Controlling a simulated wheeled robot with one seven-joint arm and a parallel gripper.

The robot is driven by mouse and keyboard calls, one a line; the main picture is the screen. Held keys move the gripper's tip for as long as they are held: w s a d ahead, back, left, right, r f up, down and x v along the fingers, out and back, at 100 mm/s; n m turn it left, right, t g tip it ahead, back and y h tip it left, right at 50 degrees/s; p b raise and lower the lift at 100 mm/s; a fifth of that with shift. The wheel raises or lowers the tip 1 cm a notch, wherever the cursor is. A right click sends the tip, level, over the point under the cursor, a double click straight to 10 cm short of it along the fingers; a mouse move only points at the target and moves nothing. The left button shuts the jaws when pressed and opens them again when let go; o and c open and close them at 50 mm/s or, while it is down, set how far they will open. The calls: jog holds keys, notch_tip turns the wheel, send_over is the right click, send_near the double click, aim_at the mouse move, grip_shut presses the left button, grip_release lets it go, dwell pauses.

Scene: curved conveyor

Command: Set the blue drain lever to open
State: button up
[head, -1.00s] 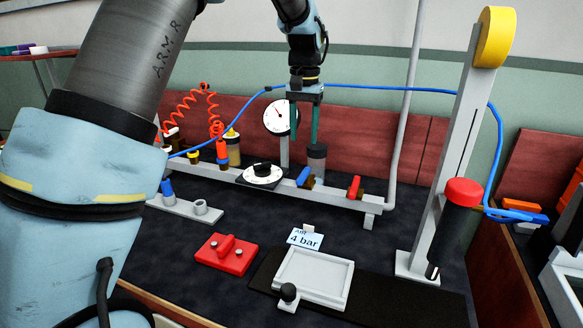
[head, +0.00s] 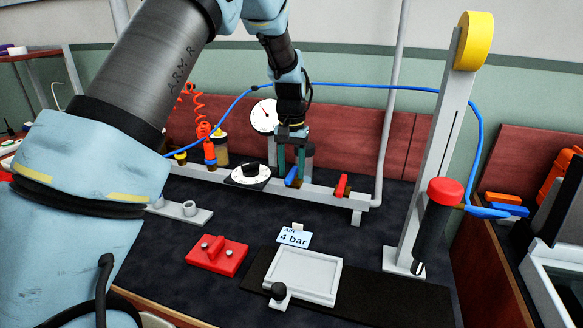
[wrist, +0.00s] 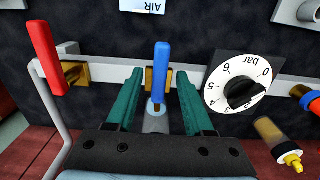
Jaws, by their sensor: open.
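The blue drain lever (head: 291,174) sits on a brass valve on the grey rail in the head view. In the wrist view the blue lever (wrist: 161,70) points up the picture, with its brass valve partly hidden behind it. My gripper (head: 290,172) is low at the rail with its teal fingers around the lever. In the wrist view my gripper (wrist: 158,85) is open, one finger on each side of the lever, with a visible gap on both sides.
A red lever (head: 342,184) stands right of the blue one. A pressure gauge (head: 264,117) rises behind. A grey tray (head: 305,275), an "AIR 4 bar" card (head: 294,237) and a red block (head: 217,256) lie in front.

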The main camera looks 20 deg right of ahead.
grip_shut()
dwell(0.3)
dwell(1.1)
